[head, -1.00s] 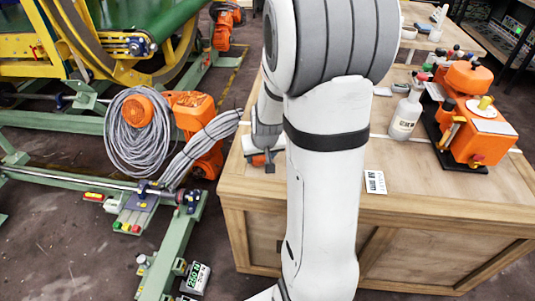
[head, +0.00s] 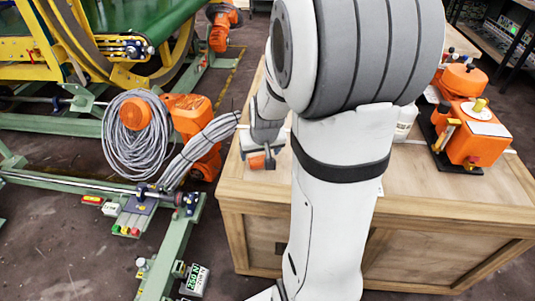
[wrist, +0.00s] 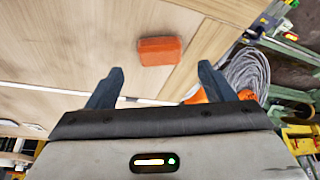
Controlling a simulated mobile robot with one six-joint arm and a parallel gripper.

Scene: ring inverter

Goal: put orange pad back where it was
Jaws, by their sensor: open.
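The orange pad (wrist: 160,50) lies on the wooden crate top (wrist: 100,35), near the crate's edge. In the head view the pad (head: 257,161) shows as a small orange block at the crate's left end, partly covered by my gripper (head: 262,150). In the wrist view my gripper (wrist: 158,78) is open and empty. Its two dark fingers are spread wider than the pad. The pad appears beyond the fingertips, between their lines, and apart from them. I cannot tell the height of my gripper above the crate.
An orange machine (head: 474,130) on a dark base stands at the crate's right. A white bottle (head: 405,121) is partly hidden by my arm. Left of the crate are a grey cable coil (head: 138,137) and green framework (head: 172,240). The crate's front right top is clear.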

